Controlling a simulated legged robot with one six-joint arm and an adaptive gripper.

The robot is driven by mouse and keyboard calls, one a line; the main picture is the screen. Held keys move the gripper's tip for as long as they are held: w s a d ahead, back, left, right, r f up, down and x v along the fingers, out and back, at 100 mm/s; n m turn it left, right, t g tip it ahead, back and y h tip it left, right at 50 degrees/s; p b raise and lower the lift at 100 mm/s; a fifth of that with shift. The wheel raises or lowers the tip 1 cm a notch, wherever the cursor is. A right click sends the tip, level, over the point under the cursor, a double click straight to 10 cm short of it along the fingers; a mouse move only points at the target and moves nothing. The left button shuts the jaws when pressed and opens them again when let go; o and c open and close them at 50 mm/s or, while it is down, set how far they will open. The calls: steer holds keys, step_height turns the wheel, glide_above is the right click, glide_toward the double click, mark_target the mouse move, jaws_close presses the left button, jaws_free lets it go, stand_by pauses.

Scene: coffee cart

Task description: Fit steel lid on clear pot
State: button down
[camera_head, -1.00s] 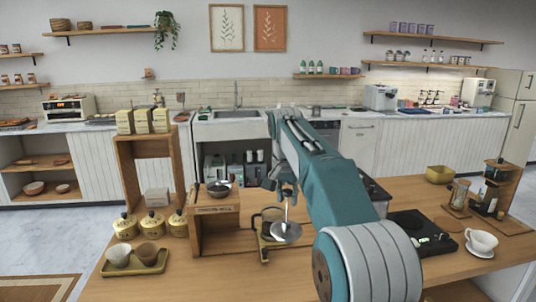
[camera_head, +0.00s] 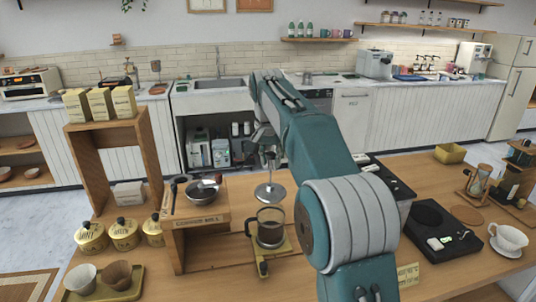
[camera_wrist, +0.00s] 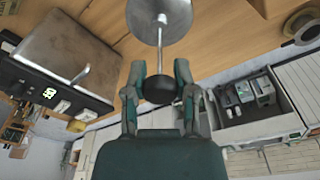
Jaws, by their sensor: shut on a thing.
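The steel lid (camera_head: 270,192) is a shiny round disc on a thin rod with a dark knob. My gripper (camera_head: 268,152) is shut on the knob (camera_wrist: 160,90), and the lid hangs below it, roughly level. In the wrist view the disc (camera_wrist: 158,20) sits beyond the fingertips at the top edge. The clear pot (camera_head: 270,236) stands upright on a yellowish stand on the wooden counter. In the head view the lid appears just above the pot, apart from it; the depth between them is hard to tell. The pot is not clearly visible in the wrist view.
Left of the pot is a wooden mill stand (camera_head: 203,217) with a dark bowl (camera_head: 202,191). Yellow canisters (camera_head: 124,234) and a tray with two cups (camera_head: 104,283) are further left. A black scale (camera_head: 440,228) and a white cup (camera_head: 509,237) are at right.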

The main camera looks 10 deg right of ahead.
mark_target(271, 184)
steer(key=shift+f, duration=2.6)
steer(key=shift+s+f, duration=0.1)
steer(key=shift+f, duration=0.4)
steer(key=c, duration=0.7)
jaws_free()
steer(key=shift+r, duration=0.1)
steer(key=shift+s+a+r, duration=0.1)
steer(key=shift+s+r, duration=0.1)
steer(key=shift+r, duration=1.6)
steer(key=shift+s+a+r, duration=0.1)
steer(key=shift+s+r, duration=0.05)
steer(key=shift+r, duration=1.6)
steer(key=shift+s+a+r, duration=0.1)
steer(key=shift+s+r, duration=0.1)
steer(key=shift+r, duration=1.6)
